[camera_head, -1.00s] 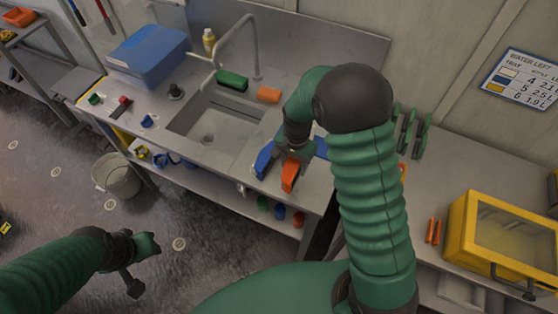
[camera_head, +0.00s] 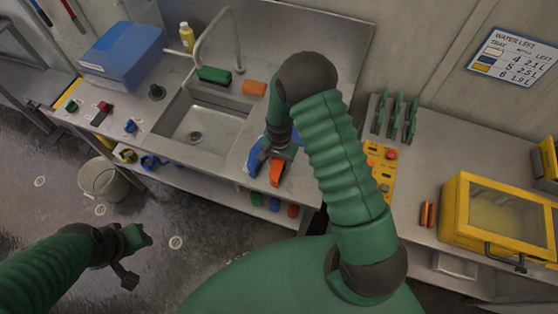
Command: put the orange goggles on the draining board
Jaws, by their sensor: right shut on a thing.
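My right gripper (camera_head: 276,154) points down over the metal surface just right of the sink and is shut on the orange goggles (camera_head: 276,174). Only part of the goggles shows below the fingers. The flat metal surface (camera_head: 236,168) right of the basin looks like the draining board. The goggles are over it; I cannot tell if they touch it. A blue thing (camera_head: 255,156) shows beside the gripper, mostly hidden by my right arm. My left gripper (camera_head: 138,238) is low at the left, over the floor, far from the goggles. Its jaws are not clear.
The sink basin (camera_head: 204,128) has a tall tap, a green block (camera_head: 214,75) and an orange block (camera_head: 254,88) behind it. A blue box (camera_head: 124,55) stands left. At right are green clips (camera_head: 396,117), a yellow panel (camera_head: 379,170) and a yellow case (camera_head: 497,215).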

